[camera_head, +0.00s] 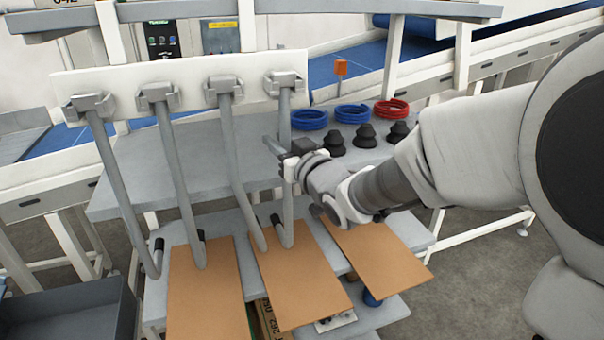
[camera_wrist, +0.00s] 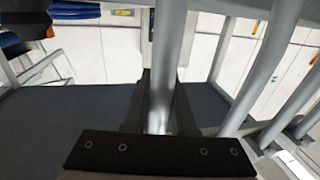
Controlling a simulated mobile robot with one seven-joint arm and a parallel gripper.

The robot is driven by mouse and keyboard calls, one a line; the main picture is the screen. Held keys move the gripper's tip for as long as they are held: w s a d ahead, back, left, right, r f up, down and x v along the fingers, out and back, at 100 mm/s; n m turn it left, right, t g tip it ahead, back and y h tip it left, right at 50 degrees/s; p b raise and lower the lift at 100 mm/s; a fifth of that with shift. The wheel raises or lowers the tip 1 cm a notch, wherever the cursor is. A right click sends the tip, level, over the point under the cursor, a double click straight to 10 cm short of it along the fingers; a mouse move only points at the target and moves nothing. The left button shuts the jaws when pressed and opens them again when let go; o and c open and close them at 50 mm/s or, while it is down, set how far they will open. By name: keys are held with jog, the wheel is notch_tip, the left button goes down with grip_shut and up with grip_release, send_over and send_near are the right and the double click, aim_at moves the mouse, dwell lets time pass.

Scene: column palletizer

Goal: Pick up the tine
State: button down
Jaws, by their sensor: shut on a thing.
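Several grey, bent tines hang in a row from clamps on a white rail (camera_head: 190,82). My gripper (camera_head: 287,163) is at the rightmost tine (camera_head: 285,115), about midway down its shaft. In the wrist view the dark fingers of my gripper (camera_wrist: 159,112) are shut around a grey tine shaft (camera_wrist: 172,40), which runs up out of the picture. In the head view this tine's top is still at its clamp (camera_head: 285,82), and its lower end bends near the cardboard sheets. My gripper hides part of the shaft.
Other tines (camera_head: 232,150) hang close on the left. A grey shelf (camera_head: 130,190) behind holds blue coils (camera_head: 310,119), a red coil (camera_head: 391,109) and black cups (camera_head: 366,136). Cardboard sheets (camera_head: 295,285) lie below. A dark bin (camera_head: 70,315) stands at lower left.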

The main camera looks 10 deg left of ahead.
jog(key=shift+r, duration=0.1)
jog(key=shift+r, duration=0.15)
